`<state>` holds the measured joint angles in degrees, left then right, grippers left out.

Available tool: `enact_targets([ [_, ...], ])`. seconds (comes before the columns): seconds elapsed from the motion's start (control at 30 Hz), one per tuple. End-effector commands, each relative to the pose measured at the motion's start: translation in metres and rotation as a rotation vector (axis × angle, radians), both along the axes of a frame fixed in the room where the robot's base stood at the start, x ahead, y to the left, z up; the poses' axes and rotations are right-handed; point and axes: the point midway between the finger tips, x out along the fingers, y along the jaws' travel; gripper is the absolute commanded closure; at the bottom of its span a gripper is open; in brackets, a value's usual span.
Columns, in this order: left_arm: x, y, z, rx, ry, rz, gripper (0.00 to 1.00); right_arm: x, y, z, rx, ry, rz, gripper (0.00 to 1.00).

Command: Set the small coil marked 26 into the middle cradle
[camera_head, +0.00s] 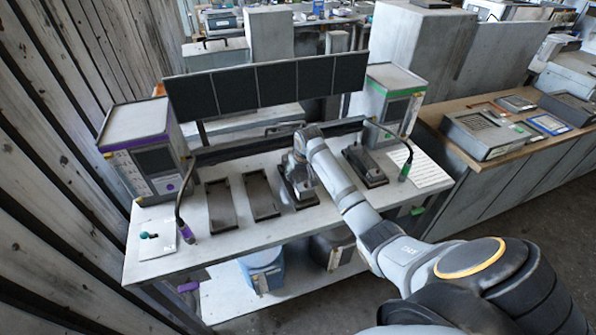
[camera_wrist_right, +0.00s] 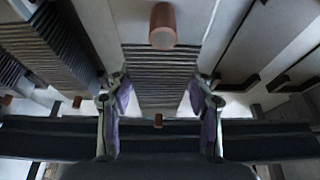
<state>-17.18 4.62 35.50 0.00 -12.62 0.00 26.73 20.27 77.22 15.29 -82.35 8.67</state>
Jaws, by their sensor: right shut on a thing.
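My right gripper (camera_head: 298,178) is low over the third cradle from the left (camera_head: 310,203), the middle of the row on the bench. In the right wrist view its two fingers (camera_wrist_right: 161,105) stand on either side of a dark ribbed coil (camera_wrist_right: 160,75) with a copper-coloured stub (camera_wrist_right: 162,28), and are shut on it. I cannot read a number on it. My arm and gripper hide much of this cradle, so I cannot tell whether the coil is fully seated. My left gripper is not in view.
Two empty cradles, one far left (camera_head: 221,222) and one beside it (camera_head: 262,212), lie left of the gripper. A dark coil (camera_head: 365,163) sits at the right. A purple-trimmed box (camera_head: 140,135) and a green-trimmed box (camera_head: 393,82) flank the dark panel (camera_head: 265,85).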

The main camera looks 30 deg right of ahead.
Motion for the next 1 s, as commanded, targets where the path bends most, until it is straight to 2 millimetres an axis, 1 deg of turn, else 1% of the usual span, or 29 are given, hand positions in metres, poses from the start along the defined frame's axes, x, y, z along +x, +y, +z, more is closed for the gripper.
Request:
enact_targets([
  [0.03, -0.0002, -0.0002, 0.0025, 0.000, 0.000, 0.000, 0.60, 0.0003, 0.0000, 0.0020, 0.000, -0.002, 0.000, 0.98],
  [0.33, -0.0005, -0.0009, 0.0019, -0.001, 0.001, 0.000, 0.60, 0.0003, 0.0001, 0.0007, 0.000, -0.002, 0.000, 0.98],
  [0.6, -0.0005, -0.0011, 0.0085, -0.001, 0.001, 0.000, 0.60, 0.0007, 0.0003, -0.0023, 0.000, -0.001, 0.000, 0.98],
  [1.0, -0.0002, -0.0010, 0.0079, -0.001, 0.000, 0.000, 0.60, 0.0009, 0.0005, -0.0052, 0.000, -0.002, 0.000, 0.98],
])
